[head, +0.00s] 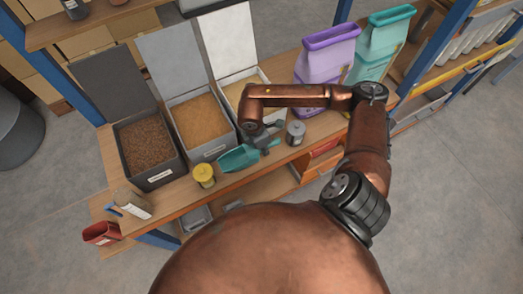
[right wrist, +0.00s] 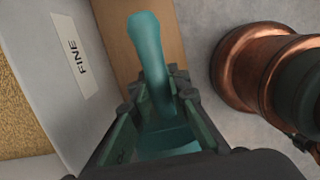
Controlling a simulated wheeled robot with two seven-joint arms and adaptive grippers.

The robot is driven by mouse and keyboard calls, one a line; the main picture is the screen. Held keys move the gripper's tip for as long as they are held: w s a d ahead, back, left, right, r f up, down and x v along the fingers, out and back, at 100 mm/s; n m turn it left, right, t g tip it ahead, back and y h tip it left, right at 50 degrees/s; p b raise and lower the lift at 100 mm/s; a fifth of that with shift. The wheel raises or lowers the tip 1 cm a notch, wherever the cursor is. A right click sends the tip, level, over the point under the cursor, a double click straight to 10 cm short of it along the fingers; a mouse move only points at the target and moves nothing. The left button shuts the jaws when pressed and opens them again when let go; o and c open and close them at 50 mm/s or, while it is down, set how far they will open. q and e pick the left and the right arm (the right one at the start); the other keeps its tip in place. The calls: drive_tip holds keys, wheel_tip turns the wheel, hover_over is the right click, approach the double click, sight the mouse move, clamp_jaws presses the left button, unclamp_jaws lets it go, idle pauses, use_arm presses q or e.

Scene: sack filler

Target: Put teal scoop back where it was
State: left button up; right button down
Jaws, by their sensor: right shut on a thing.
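The teal scoop (head: 238,158) is held by my right gripper (head: 264,141) in front of the middle and right bins, near the front edge of the bench (head: 180,192). In the right wrist view the fingers (right wrist: 158,95) are shut on the scoop, and its teal handle (right wrist: 148,50) sticks out past the fingertips. A bin wall with a FINE label (right wrist: 76,56) is close to the left of the scoop there. I cannot tell how high the scoop is above the bench. My left gripper is not in view.
Three open-lidded bins hold brown grain (head: 146,144), orange grain (head: 198,118) and pale grain, the last partly behind my arm. A yellow jar (head: 204,176) and a grey can (head: 296,133) stand at the front. A purple sack (head: 327,55) and a teal sack (head: 383,45) stand right.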

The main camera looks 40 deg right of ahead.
sight(262, 155)
drive_tip(key=shift+w+d+f, duration=0.25)
drive_tip(key=shift+w+f, duration=0.3)
drive_tip(key=shift+f, duration=0.2)
drive_tip(key=shift+w+f+b, duration=0.1)
drive_tip(key=shift+f+b, duration=0.35)
drive_tip(key=shift+f, duration=1.1)
drive_tip(key=shift+f, duration=0.15)
drive_tip(key=c, duration=1.8)
unclamp_jaws()
drive_tip(key=shift+c, duration=0.2)
wheel_tip(262, 155, up, 12)
drive_tip(key=a+p, duration=0.2)
drive_tip(key=shift+w, duration=0.2)
